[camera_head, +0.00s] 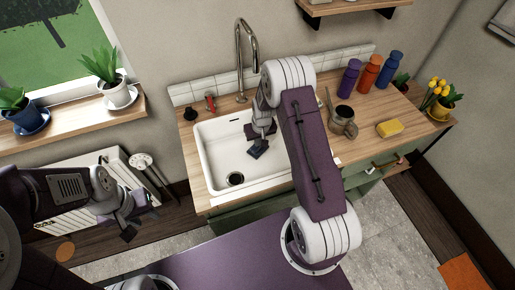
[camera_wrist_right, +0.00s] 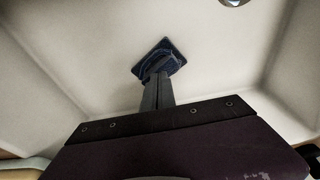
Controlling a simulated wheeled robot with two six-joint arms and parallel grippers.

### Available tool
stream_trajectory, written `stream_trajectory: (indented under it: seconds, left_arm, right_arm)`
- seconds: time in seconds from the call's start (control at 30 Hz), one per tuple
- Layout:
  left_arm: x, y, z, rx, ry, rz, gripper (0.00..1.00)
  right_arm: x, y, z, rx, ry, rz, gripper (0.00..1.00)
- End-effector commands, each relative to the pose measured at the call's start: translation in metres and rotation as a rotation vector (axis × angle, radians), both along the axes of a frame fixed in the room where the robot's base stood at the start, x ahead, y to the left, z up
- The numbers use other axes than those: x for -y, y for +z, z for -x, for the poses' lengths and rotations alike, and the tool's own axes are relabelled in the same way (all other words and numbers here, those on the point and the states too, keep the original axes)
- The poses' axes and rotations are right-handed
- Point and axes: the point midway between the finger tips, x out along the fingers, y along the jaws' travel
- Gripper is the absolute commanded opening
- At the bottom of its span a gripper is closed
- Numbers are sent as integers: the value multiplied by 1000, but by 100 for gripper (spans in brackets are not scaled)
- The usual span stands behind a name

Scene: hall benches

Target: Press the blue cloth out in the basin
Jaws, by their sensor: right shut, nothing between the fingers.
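The blue cloth (camera_head: 257,153) is a small dark folded piece inside the white basin (camera_head: 216,158). In the right wrist view the cloth (camera_wrist_right: 151,50) lies against the pale basin floor beneath my fingertips. My right gripper (camera_head: 260,142) reaches down into the basin. Its fingers (camera_wrist_right: 158,76) are shut together with nothing between them, and their tips overlap the cloth from above. They appear to touch it, though the contact itself is hidden. My left gripper (camera_head: 141,223) hangs left of the counter, away from the basin, with its fingers apart and empty.
A tall faucet (camera_head: 240,62) rises behind the basin, and the drain (camera_head: 236,179) lies at its front. A grey pot (camera_head: 343,121), a yellow sponge (camera_head: 390,128) and purple, orange and blue bottles (camera_head: 369,72) stand on the right counter (camera_head: 399,105).

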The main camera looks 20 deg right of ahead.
Motion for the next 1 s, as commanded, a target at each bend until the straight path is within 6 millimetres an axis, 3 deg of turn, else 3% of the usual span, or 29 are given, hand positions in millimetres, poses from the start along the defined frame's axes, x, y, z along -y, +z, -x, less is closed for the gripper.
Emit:
stream_trajectory:
  seconds: [0.5, 1.0]
  left_arm:
    - [0, 1, 0, 0, 0, 0, 36]
    - [0, 41, 0, 0, 0, 0, 36]
  right_arm:
    - [-1, -4, 7, -20, 0, -3, 0]
    - [-1, 48, 3, -8, 0, -1, 0]
